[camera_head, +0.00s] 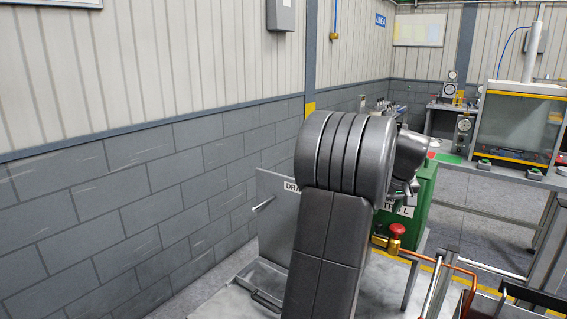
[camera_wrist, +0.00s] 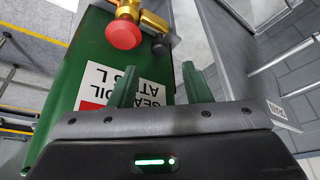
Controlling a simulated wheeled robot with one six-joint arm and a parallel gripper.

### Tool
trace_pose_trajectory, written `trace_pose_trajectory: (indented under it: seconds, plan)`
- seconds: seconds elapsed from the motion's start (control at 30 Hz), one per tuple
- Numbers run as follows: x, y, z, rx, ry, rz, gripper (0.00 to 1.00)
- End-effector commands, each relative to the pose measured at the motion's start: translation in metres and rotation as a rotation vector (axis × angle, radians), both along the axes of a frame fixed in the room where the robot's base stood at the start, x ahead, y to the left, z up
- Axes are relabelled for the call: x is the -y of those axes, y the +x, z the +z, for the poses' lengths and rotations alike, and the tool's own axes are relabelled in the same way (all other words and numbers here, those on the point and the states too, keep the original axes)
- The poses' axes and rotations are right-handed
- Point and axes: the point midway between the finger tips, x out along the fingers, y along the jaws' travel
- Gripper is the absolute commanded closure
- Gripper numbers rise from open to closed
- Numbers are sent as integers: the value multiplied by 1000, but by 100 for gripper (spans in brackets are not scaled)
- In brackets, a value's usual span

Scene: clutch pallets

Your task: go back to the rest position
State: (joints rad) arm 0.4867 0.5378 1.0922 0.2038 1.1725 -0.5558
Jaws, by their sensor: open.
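My gripper (camera_wrist: 160,82) shows in the wrist view with its two green fingers apart and nothing between them. Behind the fingers is a green tank (camera_wrist: 75,65) with a white label that reads in part "OIL"; the label is partly hidden by a finger. A red knob (camera_wrist: 123,34) on a brass valve is at the top of the wrist view. In the head view my raised dark arm fills the middle and hides most of my gripper.
A grey panel or box (camera_head: 275,215) with a partly hidden label stands left of my arm by the block wall (camera_head: 130,200). A copper pipe (camera_head: 455,265) and metal rails are at lower right. A glass-fronted station (camera_head: 515,125) and bench stand at the back right.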

Motion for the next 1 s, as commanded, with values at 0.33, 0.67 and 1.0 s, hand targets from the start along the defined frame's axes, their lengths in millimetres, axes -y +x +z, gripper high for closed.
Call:
trace_pose_trajectory:
  seconds: [0.33,0.67,1.0]
  plan:
    - [-1,22,-52,-1,1,0,56]
    - [-1,26,-63,0,0,-4,56]
    - [0,24,-56,3,-1,-2,56]
